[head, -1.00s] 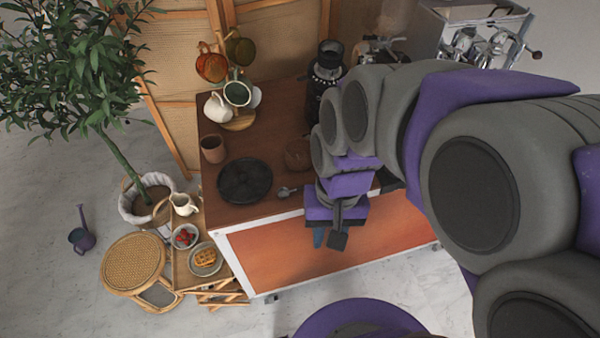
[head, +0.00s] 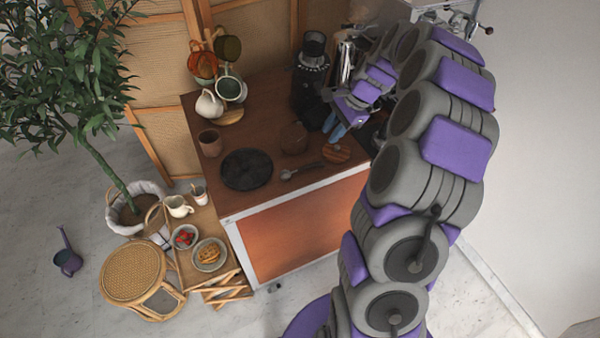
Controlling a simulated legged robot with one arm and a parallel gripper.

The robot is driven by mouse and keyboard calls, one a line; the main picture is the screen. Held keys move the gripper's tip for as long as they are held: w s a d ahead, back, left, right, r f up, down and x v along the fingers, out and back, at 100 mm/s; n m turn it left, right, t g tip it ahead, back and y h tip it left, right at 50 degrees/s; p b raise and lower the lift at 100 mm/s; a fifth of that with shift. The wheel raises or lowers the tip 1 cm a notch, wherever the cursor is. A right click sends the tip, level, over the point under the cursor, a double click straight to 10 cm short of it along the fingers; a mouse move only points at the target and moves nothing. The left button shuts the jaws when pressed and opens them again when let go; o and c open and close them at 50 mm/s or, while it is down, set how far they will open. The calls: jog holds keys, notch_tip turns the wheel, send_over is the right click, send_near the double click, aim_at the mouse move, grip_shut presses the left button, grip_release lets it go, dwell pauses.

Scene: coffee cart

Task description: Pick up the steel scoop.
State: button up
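The steel scoop (head: 290,173) lies on the brown counter top (head: 240,129), just right of the round black mat, near the front edge. It is small and silver, with its handle pointing to the right. My gripper (head: 334,126) is above the back right part of the counter, beyond and to the right of the scoop and well apart from it. Its two bluish fingers look slightly apart, with nothing visible between them. They are small in this view.
A round black mat (head: 247,170), a brown cup (head: 210,143), a brown pot (head: 294,138) and a round wooden lid (head: 336,152) stand around the scoop. A dark grinder (head: 312,78) and a mug tree (head: 229,116) are at the back.

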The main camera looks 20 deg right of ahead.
jog(key=d+f+m, duration=0.1)
jog(key=d, duration=0.1)
jog(key=b, duration=0.3)
send_over(310, 165)
jog(key=s+d, duration=0.1)
jog(key=d, duration=0.1)
jog(key=f, duration=1)
jog(key=shift+s+f, duration=0.2)
jog(key=shift+f, duration=0.1)
jog(key=shift+w+f, duration=0.1)
jog(key=shift+f, duration=0.25)
jog(key=shift+d+f, duration=0.45)
jog(key=shift+d, duration=0.05)
jog(key=b+x, duration=0.1)
jog(key=x, duration=0.3)
jog(key=shift+w+a+b, duration=0.2)
jog(key=shift+a+b, duration=0.15)
jog(key=shift+a, duration=0.55)
jog(key=shift+d, duration=0.8)
grip_shut()
jog(key=shift+a, duration=0.55)
jog(key=shift+r, duration=0.15)
